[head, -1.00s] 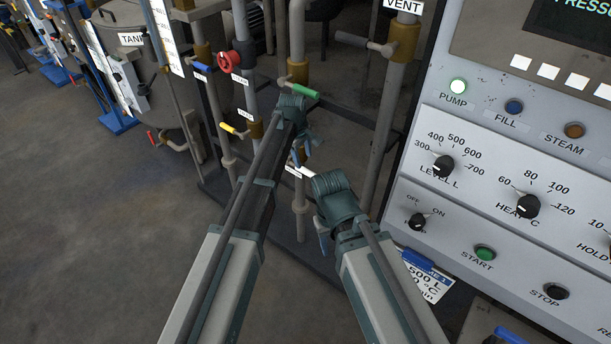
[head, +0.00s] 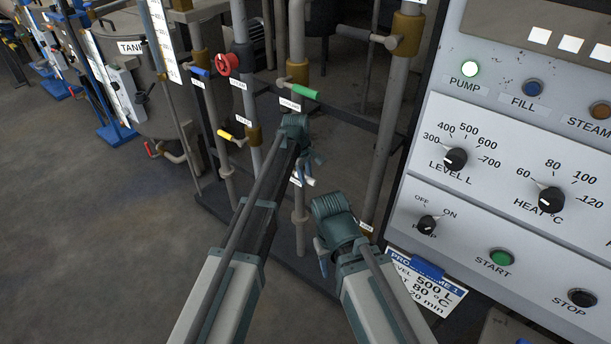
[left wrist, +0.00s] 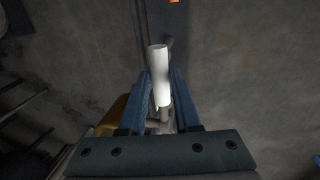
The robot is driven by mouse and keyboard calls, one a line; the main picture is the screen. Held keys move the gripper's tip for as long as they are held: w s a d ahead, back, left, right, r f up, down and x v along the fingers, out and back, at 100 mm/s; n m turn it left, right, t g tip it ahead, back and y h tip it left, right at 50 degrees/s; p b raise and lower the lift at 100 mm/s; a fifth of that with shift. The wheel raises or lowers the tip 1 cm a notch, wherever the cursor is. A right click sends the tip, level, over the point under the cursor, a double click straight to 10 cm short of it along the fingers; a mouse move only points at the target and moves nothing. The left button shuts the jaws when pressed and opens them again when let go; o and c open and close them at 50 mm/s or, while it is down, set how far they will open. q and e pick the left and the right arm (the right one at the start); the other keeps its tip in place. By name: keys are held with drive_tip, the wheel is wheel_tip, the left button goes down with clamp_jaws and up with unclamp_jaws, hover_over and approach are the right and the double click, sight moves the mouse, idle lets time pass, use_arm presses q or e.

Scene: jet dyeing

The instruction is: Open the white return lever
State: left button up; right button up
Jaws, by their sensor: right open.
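The white return lever (head: 307,182) sits low on a grey pipe in the head view. It also shows in the left wrist view (left wrist: 159,75), where its white sleeve lies between the two blue fingers. My left gripper (head: 306,170) is at this lever, its fingers pointing down. The left wrist view shows the left fingers (left wrist: 163,95) on either side of the sleeve. I cannot tell whether they touch it. My right gripper (head: 321,262) is open and empty, lower and to the right, apart from the lever. Its fingers are partly hidden by its wrist.
A green lever (head: 304,92) is just above my left gripper, and a yellow lever (head: 231,135) is to its left. A red valve wheel (head: 228,65) and a blue lever (head: 200,71) are farther back. The control panel (head: 470,215) stands close on the right. Open floor lies left.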

use_arm(q)
clamp_jaws()
idle(1.1)
